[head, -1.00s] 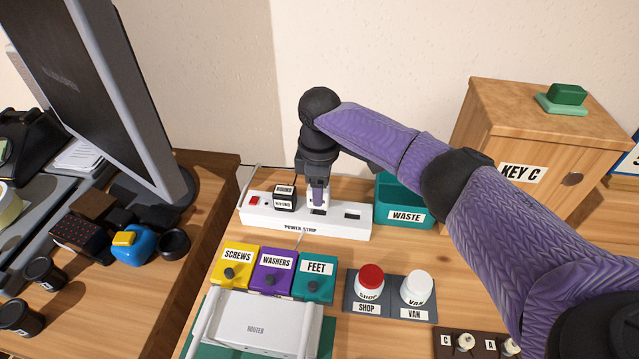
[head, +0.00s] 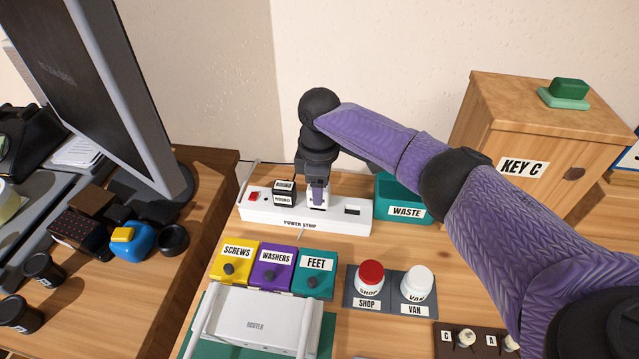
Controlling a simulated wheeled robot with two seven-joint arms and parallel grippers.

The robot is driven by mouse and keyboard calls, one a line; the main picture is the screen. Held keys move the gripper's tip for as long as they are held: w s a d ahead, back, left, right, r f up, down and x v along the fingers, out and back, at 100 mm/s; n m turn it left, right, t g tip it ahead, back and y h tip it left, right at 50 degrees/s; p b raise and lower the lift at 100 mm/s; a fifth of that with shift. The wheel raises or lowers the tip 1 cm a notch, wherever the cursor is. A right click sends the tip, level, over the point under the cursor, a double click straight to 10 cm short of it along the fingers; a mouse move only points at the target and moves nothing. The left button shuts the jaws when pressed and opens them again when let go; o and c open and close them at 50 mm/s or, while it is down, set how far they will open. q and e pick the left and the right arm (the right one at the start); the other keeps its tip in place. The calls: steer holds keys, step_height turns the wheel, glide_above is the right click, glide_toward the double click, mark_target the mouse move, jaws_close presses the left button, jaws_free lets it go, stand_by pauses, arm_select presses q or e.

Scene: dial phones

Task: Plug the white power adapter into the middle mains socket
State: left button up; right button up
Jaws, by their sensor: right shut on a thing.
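The white power strip (head: 335,220) lies on the bench at the foot of the wall. A black plug labelled ROUND (head: 283,193) sits at its left part, beside a red switch. My right gripper (head: 318,202) points down over the middle of the strip. It is shut on the white power adapter (head: 317,205), which is at the middle socket. The gripper covers much of the adapter, so I cannot tell whether its pins are fully in. A dark socket (head: 352,211) to the right is free. My left gripper is not in view.
A teal WASTE bin (head: 405,212) stands just right of the strip. In front are SCREWS, WASHERS and FEET boxes (head: 273,267), a white router (head: 255,325), and red and white SHOP and VAN buttons (head: 370,278). A wooden KEY C cabinet (head: 500,150) stands at right.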

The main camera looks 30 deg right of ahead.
steer(key=shift+f, duration=0.45)
